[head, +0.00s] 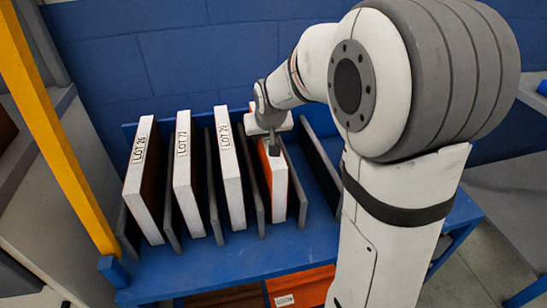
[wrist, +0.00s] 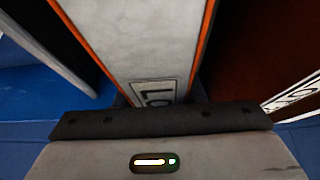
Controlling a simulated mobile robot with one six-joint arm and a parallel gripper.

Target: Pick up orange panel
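The orange panel (head: 280,184) stands upright in a slot of the blue rack, to the right of the white-edged lot panels. It has a pale edge and orange faces. In the wrist view its pale edge (wrist: 145,38), with thin orange borders and a partly hidden label, runs up from my gripper. My gripper (head: 272,146) is at the panel's top, over its upper end. Dark finger parts seem to flank the panel edge in the wrist view, but whether they press on it cannot be told.
Panels marked LOT (head: 142,180), (head: 186,175) and (head: 230,175) stand to the left, between grey dividers. An empty-looking slot lies to the right. The blue rack (head: 225,262) has an orange item (head: 305,284) below. A yellow post (head: 55,125) stands at left.

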